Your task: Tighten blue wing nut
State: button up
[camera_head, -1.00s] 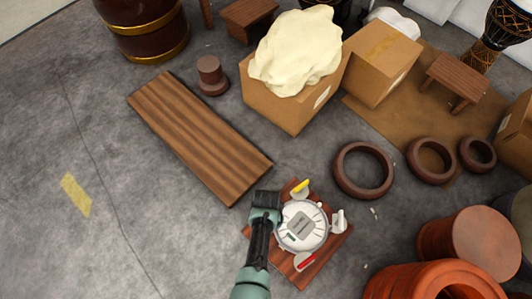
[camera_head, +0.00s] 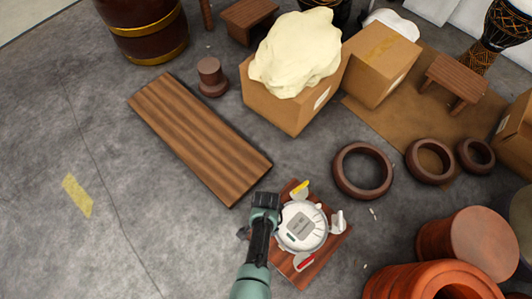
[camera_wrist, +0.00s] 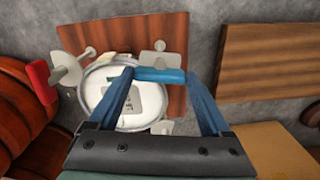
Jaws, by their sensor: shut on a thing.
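The blue wing nut (camera_wrist: 160,76) is in the wrist view, a short blue bar between the fingertips of my gripper (camera_wrist: 160,73). Both fingers are closed on its two ends. It sits at the edge of a round white device (camera_wrist: 122,98) with a metal rim, which lies on a reddish-brown wooden board (camera_wrist: 115,36). In the head view my gripper (camera_head: 264,208) is over the left side of the white device (camera_head: 301,227) and hides the blue nut. A red wing nut (camera_wrist: 39,82) stands on a rod at the left. A yellow one (camera_head: 300,187) shows in the head view.
A long wooden plank (camera_head: 198,137) lies on the floor at upper left of the device. Dark rings (camera_head: 343,171) lie to the right. Orange-brown drum shells (camera_head: 440,281) stand at lower right. Cardboard boxes (camera_head: 283,106) stand behind.

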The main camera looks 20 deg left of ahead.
dwell(0.3)
jog(key=o, duration=1.2)
jog(key=shift+c, duration=0.2)
notch_tip(320, 180, up, 13)
jog(key=p, duration=0.8)
